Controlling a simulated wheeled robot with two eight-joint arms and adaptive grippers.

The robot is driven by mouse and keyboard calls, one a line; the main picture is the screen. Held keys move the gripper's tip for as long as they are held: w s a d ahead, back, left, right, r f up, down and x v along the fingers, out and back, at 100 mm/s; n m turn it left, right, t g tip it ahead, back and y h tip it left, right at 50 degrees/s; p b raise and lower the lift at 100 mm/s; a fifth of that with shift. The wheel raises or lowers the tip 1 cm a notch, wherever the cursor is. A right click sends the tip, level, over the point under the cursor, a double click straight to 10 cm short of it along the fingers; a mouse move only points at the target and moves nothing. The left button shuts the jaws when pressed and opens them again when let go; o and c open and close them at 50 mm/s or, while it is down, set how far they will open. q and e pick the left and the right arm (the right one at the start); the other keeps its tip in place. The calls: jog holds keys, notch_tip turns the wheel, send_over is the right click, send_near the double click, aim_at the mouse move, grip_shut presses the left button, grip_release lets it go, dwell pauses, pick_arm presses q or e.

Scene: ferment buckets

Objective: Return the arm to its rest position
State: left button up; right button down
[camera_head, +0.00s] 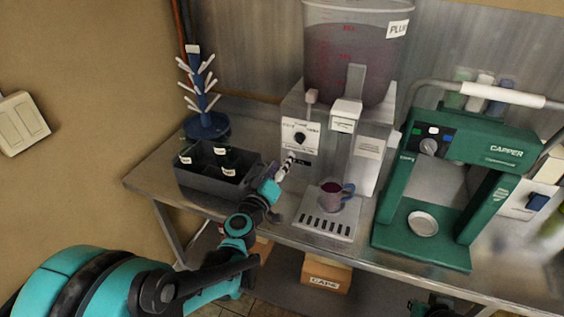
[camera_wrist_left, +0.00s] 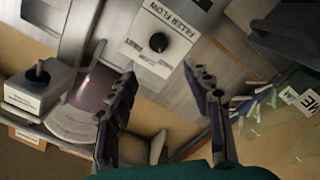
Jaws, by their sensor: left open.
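My left arm comes in from the lower left in the head view. Its gripper (camera_head: 283,171) is in front of the filler machine's lower left side, below the dial (camera_head: 299,137) and above the counter. In the left wrist view the two dark fingers (camera_wrist_left: 163,82) are spread apart with nothing between them. The dial (camera_wrist_left: 159,42) shows beyond the fingertips on a panel, apart from them. A mug (camera_head: 331,195) with dark red content stands on the drip tray (camera_head: 311,222), right of the gripper. My right gripper's fingers are not visible.
A green capper (camera_head: 457,180) stands at right. A box (camera_head: 326,274) sits below the counter (camera_head: 151,181).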

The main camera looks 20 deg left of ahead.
pick_arm(q)
jog(key=s+d+f+m+g+h, duration=0.2)
jog(key=s+d+m+g+h, duration=0.25)
jog(key=s+d+m, duration=0.4)
jog(key=s+a+f+g+y, duration=0.2)
jog(key=s+f+g, duration=0.1)
jog(key=s, duration=0.5)
jog(key=s+a+f+g+y, duration=0.2)
jog(key=s+f+g+y, duration=0.1)
jog(key=s+f, duration=0.2)
jog(key=s, duration=0.2)
jog(key=shift+s+a, duration=0.2)
jog(key=shift+s, duration=0.15)
